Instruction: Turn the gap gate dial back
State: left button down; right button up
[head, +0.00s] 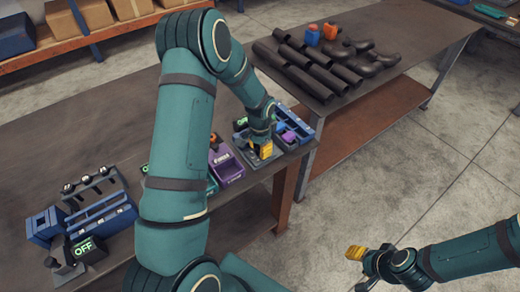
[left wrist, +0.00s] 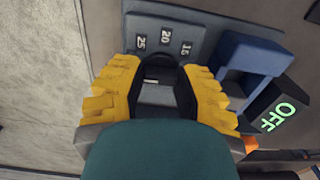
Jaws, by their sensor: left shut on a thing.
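The gap gate dial (left wrist: 160,70) is a dark knob on a grey plate (left wrist: 190,20) marked 25, 20 and 15 in the left wrist view. My left gripper (left wrist: 158,88) has its yellow fingers on both sides of the knob and is shut on it. In the head view my left gripper (head: 263,151) is at the right end of the near bench, and it hides the dial. My right gripper (head: 357,253) hangs over open floor at the lower right, away from the bench. Its finger gap cannot be made out.
A blue block (left wrist: 250,55) and a box with a green OFF sign (left wrist: 280,113) stand close beside the dial. A purple bin (head: 228,170) is left of my left gripper. Another OFF box (head: 86,248) is at the bench's left. Dark pipes (head: 310,75) lie on the far table.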

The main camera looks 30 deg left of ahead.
dwell(0.4)
pick_arm(q)
jog(key=c, duration=0.6)
grip_release()
notch_tip(320, 180, up, 12)
jog(key=shift+n+h, duration=0.4)
jog(key=shift+h, duration=0.3)
jog(key=d+f, duration=0.2)
jog(key=s+d+f, duration=0.1)
jog(key=d+f, duration=0.1)
jog(key=f, duration=0.1)
jog(key=s+d+f+b, duration=0.1)
jog(key=d+f, duration=0.1)
jog(key=shift+d+f, duration=0.3)
jog(key=shift+f, duration=0.05)
jog(key=s+d+f+n+h+b, duration=0.1)
jog(key=s+d+f+n, duration=0.1)
jog(key=s+d+f, duration=0.2)
jog(key=s+d+f+n+t+b, duration=0.1)
jog(key=s+d+f, duration=0.4)
jog(key=d, duration=0.1)
jog(key=s+d+f+n+t+h+b, duration=0.1)
jog(key=s+d+f+n, duration=0.1)
jog(key=s+d+f, duration=0.2)
jog(key=shift+s+d+f+n+h, duration=0.3)
jog(key=shift+s+d+f, duration=0.1)
jog(key=shift+s+d, duration=0.3)
